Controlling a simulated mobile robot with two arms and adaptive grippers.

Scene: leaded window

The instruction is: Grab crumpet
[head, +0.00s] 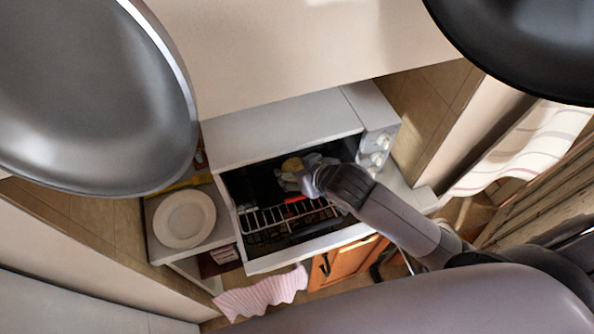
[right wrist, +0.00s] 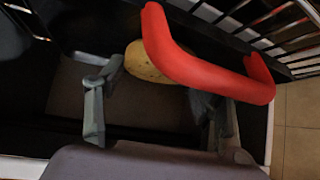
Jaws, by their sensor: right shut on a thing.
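The crumpet (head: 292,164) is a round, yellowish-tan piece inside the open white oven (head: 290,130). In the right wrist view the crumpet (right wrist: 150,65) lies between the grey fingers of my right gripper (right wrist: 152,95), partly behind a red bar. My right gripper (head: 303,176) reaches into the oven from the right and is shut on the crumpet. The right fingertip is hidden behind the red bar. My left gripper is not in view.
A red curved bar (right wrist: 200,65) crosses close in front of the crumpet. A wire rack (head: 285,218) is in the oven's opening. A white plate (head: 184,219) sits left of the oven. Pans (head: 85,95) hang at the upper left and upper right.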

